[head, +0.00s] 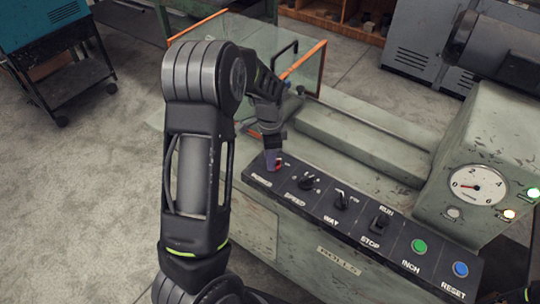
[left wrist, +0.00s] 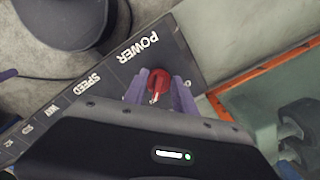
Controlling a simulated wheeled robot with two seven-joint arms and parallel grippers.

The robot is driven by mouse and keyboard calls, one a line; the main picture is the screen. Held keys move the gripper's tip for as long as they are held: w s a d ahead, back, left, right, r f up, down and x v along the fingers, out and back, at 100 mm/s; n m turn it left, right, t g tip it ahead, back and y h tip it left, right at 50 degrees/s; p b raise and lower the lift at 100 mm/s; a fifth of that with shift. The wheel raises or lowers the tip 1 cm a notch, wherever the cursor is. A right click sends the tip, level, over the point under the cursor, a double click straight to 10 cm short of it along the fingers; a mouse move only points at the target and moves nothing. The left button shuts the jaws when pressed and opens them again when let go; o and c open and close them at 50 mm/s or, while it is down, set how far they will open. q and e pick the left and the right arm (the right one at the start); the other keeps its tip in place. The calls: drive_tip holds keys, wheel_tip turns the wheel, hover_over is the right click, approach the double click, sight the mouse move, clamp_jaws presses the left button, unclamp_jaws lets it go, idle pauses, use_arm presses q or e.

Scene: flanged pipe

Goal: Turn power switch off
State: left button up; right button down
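The red power switch (head: 279,164) is at the left end of the dark control panel (head: 262,181), by the label POWER. In the head view my left gripper (head: 272,160) is directly over it and covers most of it. In the left wrist view the red knob (left wrist: 158,82) sits between the two purple fingers of my left gripper (left wrist: 160,88). The fingers stand apart, one on each side of the knob. I cannot tell whether they touch it. My right gripper is not in view.
The panel also carries the speed knob (head: 308,182), way switch (head: 341,200), run/stop switch (head: 380,221), green inch button (head: 418,245) and blue reset button (head: 460,269). A gauge (head: 478,185) stands at right. An orange-edged clear guard (head: 302,62) stands behind my left arm.

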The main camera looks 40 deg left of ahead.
use_arm(q)
drive_tip(key=shift+c, duration=0.4)
clamp_jaws()
